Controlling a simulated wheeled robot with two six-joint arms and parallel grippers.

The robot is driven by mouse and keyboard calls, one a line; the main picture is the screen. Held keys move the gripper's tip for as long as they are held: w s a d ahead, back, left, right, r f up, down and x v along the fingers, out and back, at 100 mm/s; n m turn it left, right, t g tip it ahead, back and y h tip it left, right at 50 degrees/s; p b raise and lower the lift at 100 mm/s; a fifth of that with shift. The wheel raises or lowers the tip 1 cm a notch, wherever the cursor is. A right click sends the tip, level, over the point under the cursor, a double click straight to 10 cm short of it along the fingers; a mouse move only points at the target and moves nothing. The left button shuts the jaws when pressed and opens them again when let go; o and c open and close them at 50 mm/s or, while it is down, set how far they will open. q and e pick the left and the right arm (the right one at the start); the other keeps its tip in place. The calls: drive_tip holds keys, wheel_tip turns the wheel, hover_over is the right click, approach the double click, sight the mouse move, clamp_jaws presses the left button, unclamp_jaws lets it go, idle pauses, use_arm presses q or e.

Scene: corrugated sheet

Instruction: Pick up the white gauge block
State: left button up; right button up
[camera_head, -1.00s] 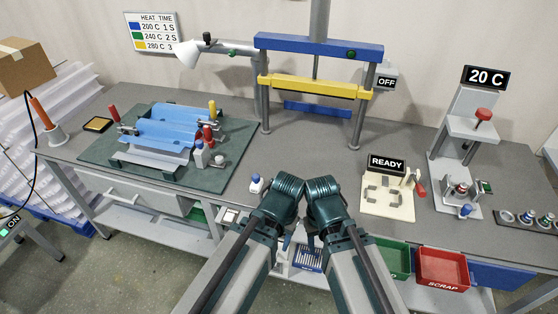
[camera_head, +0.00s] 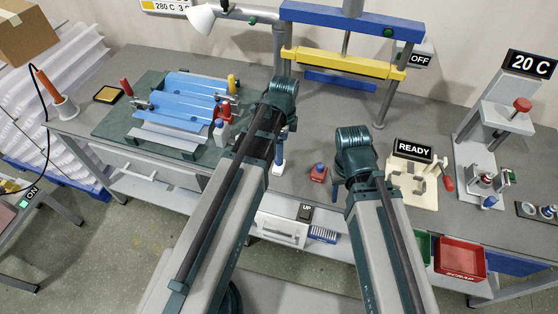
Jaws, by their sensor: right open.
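A red block with a blue knob (camera_head: 319,173) stands between the white block and the right gripper.
A green mat (camera_head: 108,122) with a blue corrugated sheet (camera_head: 185,98) lies left. A blue and yellow press (camera_head: 345,62) stands behind. The READY fixture (camera_head: 414,172) is right of my right wrist. A red scrap bin (camera_head: 460,257) hangs in front.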

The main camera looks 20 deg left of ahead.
use_arm(q)
drive_tip(key=shift+m, duration=0.8)
drive_tip(key=f+b, duration=0.2)
drive_tip(key=a+f+b, duration=0.1)
drive_tip(key=f+b, duration=0.2)
drive_tip(key=w+f+b, duration=0.1)
drive_tip(key=f+b, duration=0.2)
drive_tip(key=shift+w+a, duration=0.1)
drive_tip(key=shift+a, duration=0.1)
use_arm(e)
wheel_tip(320, 180, down, 8)
use_arm(q)
drive_tip(key=shift+f+b, duration=0.1)
drive_tip(key=shift+b, duration=0.2)
use_arm(e)
drive_tip(key=shift+f, duration=0.1)
use_arm(q)
wheel_tip(320, 180, down, 5)
drive_tip(key=b, duration=0.5)
drive_tip(key=shift+w, duration=0.1)
use_arm(e)
wheel_tip(320, 180, down, 5)
drive_tip(key=shift+f, duration=0.1)
use_arm(q)
drive_tip(key=c, duration=1.3)
use_arm(e)
drive_tip(key=shift+r, duration=0.25)
